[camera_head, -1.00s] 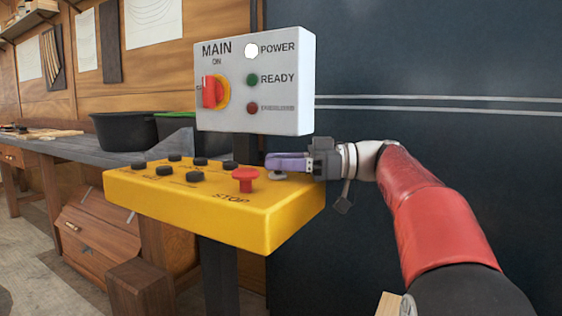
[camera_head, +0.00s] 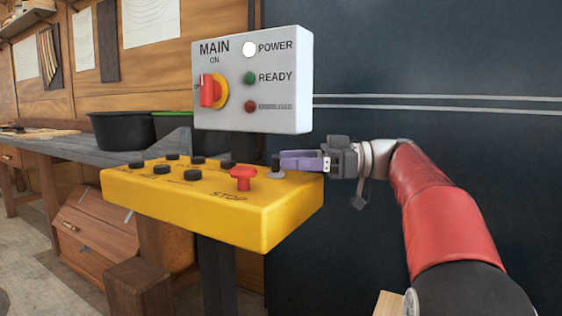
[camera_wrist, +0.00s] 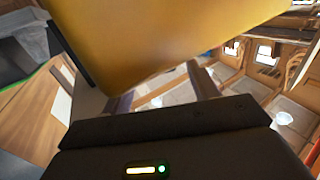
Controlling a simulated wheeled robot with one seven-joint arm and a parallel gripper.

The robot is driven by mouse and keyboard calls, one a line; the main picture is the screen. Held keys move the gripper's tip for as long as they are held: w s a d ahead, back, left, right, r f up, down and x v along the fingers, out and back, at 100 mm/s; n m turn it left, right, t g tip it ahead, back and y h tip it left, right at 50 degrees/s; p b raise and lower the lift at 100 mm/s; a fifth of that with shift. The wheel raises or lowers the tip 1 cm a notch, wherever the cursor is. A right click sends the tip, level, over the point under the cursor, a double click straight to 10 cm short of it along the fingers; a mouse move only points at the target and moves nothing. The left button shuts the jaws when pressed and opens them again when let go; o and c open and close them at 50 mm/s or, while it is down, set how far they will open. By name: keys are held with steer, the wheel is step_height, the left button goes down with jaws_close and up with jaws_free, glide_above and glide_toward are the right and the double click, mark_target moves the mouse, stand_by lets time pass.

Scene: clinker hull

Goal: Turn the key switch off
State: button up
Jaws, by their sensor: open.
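The key switch (camera_head: 276,172) stands at the right end of the yellow control box (camera_head: 215,215), to the right of the red STOP button (camera_head: 243,176). It has a pale grey round base and a dark upright key part. My gripper (camera_head: 284,160), with purple fingers, is level with the box top and comes in from the right. Its fingertips are right beside the dark key part; I cannot tell whether they touch it. The gripper is open and holds nothing that I can see. In the wrist view the yellow box (camera_wrist: 150,35) fills the top and the switch does not show.
A grey MAIN panel (camera_head: 285,112) with a red and yellow rotary switch (camera_head: 209,92) stands behind the box. Its POWER lamp (camera_head: 250,49) is white. Several black buttons sit on the box's left. A workbench with a black tub (camera_head: 122,131) is behind left.

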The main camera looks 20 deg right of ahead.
mark_target(320, 176)
steer(key=shift+v, duration=2.35)
